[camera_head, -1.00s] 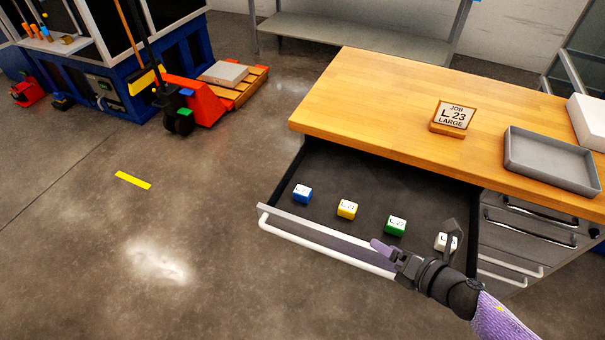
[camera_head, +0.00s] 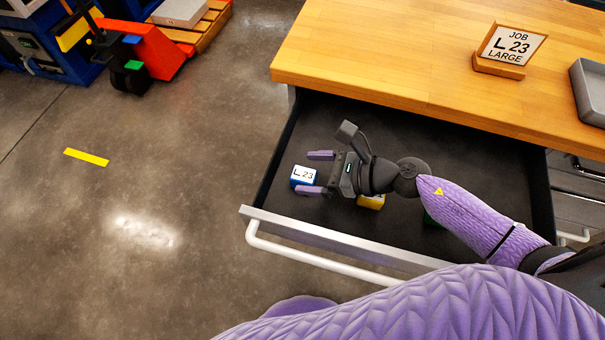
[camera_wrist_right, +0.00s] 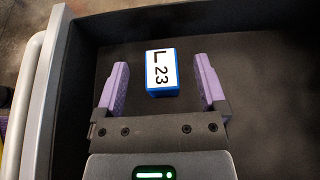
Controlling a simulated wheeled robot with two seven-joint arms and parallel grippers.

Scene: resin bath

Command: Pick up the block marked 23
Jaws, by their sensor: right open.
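The block marked L 23 (camera_head: 303,176) is blue with a white label and lies in the open drawer, near its left side. In the right wrist view the same block (camera_wrist_right: 162,73) sits between and slightly beyond the tips of two purple fingers. My right gripper (camera_head: 316,172) is open, its fingers pointing left at the block, one on each side. In the right wrist view the gripper (camera_wrist_right: 163,80) shows gaps on both sides of the block. My left gripper is not in view.
A yellow block (camera_head: 371,201) and a green block (camera_head: 431,220) lie in the drawer, partly hidden by my right arm. The drawer front (camera_head: 330,240) has a white handle. A sign reading JOB L 23 LARGE (camera_head: 509,50) and a grey tray (camera_head: 592,92) stand on the wooden worktop (camera_head: 400,55).

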